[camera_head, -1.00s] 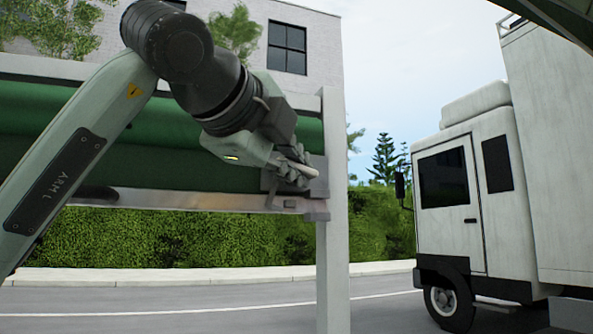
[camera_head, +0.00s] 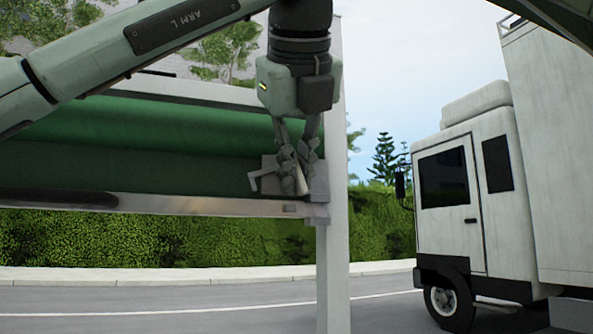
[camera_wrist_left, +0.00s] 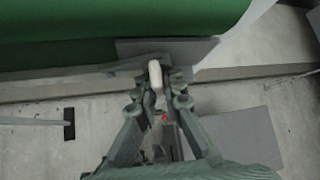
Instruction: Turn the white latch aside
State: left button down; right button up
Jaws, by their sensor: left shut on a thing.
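The white latch (camera_head: 301,182) sits at the right end of the metal rail, close to the pale upright post. Its white end now points downward in the head view. My left gripper (camera_head: 296,162) hangs straight down from above, its fingers closed around the latch. In the left wrist view the white latch (camera_wrist_left: 155,76) stands between the two fingertips (camera_wrist_left: 158,92); the fingers partly hide it. A grey plate with a bent bracket (camera_head: 262,181) lies just left of the latch. My right gripper is not in view.
A green roll (camera_head: 140,145) lies along the frame behind the metal rail (camera_head: 180,205). The pale post (camera_head: 334,270) stands at the right end. A white truck (camera_head: 455,215) is parked beyond to the right, with road between.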

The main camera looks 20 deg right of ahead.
pick_arm(q)
jog(key=shift+m+y, duration=0.8)
jog(key=shift+y, duration=0.7)
jog(key=c, duration=1.9)
grip_release()
jog(key=shift+s+r, duration=0.15)
jog(key=shift+r, duration=0.05)
jog(key=s, duration=1.2)
jog(key=shift+s+d+r, duration=0.2)
jog(key=shift+s+d, duration=0.1)
